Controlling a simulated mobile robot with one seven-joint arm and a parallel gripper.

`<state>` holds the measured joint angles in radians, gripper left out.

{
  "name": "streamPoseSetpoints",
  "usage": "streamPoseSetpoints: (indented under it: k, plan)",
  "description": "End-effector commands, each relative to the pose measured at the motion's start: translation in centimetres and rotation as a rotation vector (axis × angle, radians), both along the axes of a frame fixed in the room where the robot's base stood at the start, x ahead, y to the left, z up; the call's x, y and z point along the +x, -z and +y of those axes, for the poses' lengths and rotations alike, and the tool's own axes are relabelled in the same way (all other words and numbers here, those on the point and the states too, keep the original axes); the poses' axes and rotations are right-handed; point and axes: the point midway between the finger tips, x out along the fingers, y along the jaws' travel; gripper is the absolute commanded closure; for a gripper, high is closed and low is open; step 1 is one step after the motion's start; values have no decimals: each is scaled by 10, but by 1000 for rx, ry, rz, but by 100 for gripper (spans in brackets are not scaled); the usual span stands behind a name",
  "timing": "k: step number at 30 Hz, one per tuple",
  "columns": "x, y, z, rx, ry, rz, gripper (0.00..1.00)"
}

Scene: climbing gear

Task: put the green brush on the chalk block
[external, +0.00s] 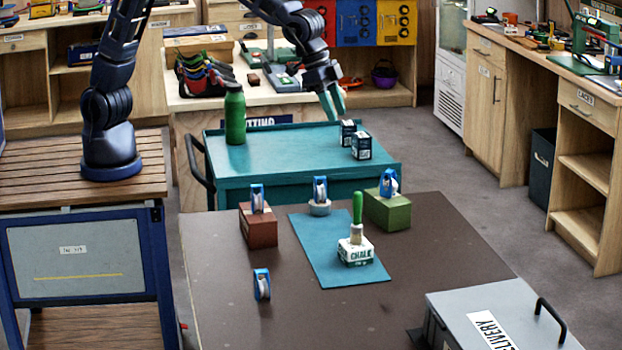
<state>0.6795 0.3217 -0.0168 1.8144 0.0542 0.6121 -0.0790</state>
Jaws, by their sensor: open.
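The green brush (357,208) stands upright, handle up and bristles down, on top of the white chalk block (355,253). It looks to be touching the block's top. The chalk block lies on the teal mat (318,252) on the dark brown table. My gripper (334,112) is open and empty, fingers pointing down, over the far side of the teal cart. It is well behind and above the brush, apart from it.
Blue-and-white tape-like rolls sit on a brown block (259,228), a grey ring (320,207) and a green block (388,210); another roll (262,285) stands on the table. The teal cart (290,163) holds a green bottle (235,114) and two dark boxes (361,146). A grey delivery case (500,318) stands front right.

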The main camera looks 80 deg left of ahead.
Motion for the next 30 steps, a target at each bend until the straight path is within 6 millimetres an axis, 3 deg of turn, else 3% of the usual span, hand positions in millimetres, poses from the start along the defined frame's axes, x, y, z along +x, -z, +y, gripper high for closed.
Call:
streamPoseSetpoints:
  k: [1, 6, 15, 21, 30]
  plan:
    - [-1, -16, 26, -3, -26, -4, 59]
    - [-14, -54, 102, -1, -102, -5, 59]
    - [-61, -102, 226, -1, -234, -6, 59]
    - [-107, -121, 298, -3, -323, -7, 59]
    - [-189, -129, 385, -5, -451, -8, 59]
